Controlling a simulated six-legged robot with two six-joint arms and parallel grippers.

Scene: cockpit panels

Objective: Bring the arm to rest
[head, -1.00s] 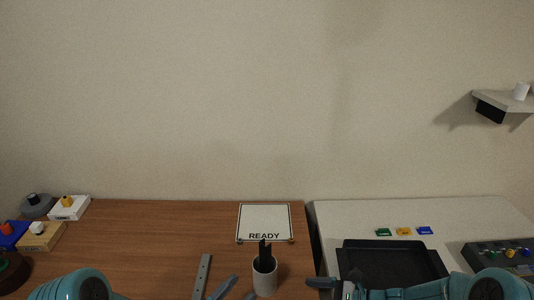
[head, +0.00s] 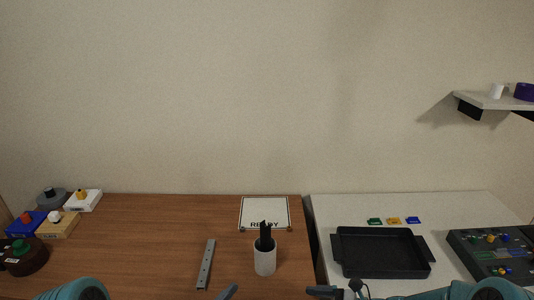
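My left arm (head: 75,290) enters at the bottom left. A grey finger of my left gripper (head: 228,291) shows at the bottom edge, below the grey metal bar; the rest is cut off. My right arm (head: 450,291) lies along the bottom right edge. My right gripper (head: 325,291) points left, in front of the gap between the wooden desk and the white table. It lies below the black tray (head: 383,271) in the picture. I see nothing held, but the fingers are too cut off to tell their opening.
A white cup with black sticks (head: 265,262) stands on the wooden desk (head: 150,235), near a READY sign (head: 264,210) and a metal bar (head: 205,265). Coloured button boxes (head: 58,225) are at left. A control panel (head: 495,255) is at right, below a wall shelf (head: 490,100).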

